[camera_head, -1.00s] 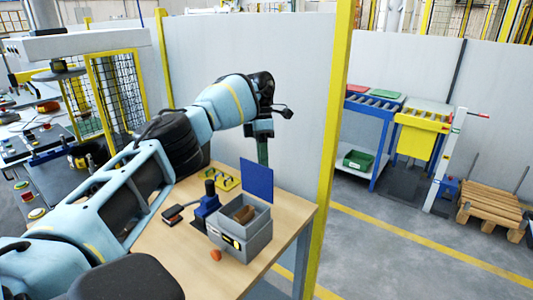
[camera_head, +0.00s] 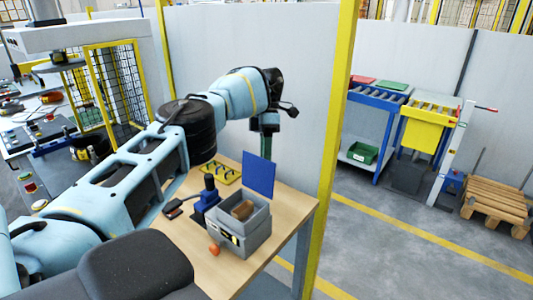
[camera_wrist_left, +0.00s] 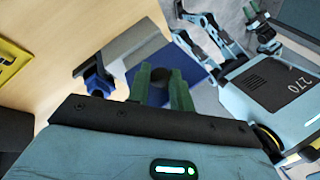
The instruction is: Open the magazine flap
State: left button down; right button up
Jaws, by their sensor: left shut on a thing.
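The magazine is a grey box (camera_head: 243,238) on the table, with brown pieces (camera_head: 243,210) inside. Its blue flap (camera_head: 259,175) stands upright along the box's back side. My left gripper (camera_head: 264,147) is at the flap's top edge, its green fingers partly hidden behind the panel. In the left wrist view, the fingers (camera_wrist_left: 165,88) are shut around a small dark part in front of the blue flap (camera_wrist_left: 190,66). That view also shows what looks like my right gripper (camera_wrist_left: 263,27), small and far off; its jaws are unclear.
On the wooden table (camera_head: 190,250) stand a blue device (camera_head: 207,200), a dark red-and-black item (camera_head: 178,206), a yellow rack (camera_head: 220,172) and an orange piece (camera_head: 214,249). A yellow post (camera_head: 335,150) and grey wall panels stand close behind the table.

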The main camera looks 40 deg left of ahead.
pick_arm(q)
jog(key=c, duration=1.6)
grip_release()
jog(key=shift+s+a+f, duration=0.2)
jog(key=shift+s+f, duration=0.05)
jog(key=shift+f, duration=0.45)
jog(key=o, duration=0.4)
jog(key=shift+a, duration=0.15)
jog(key=shift+r, duration=0.1)
jog(key=shift+w+r, duration=0.15)
jog(key=shift+r, duration=0.15)
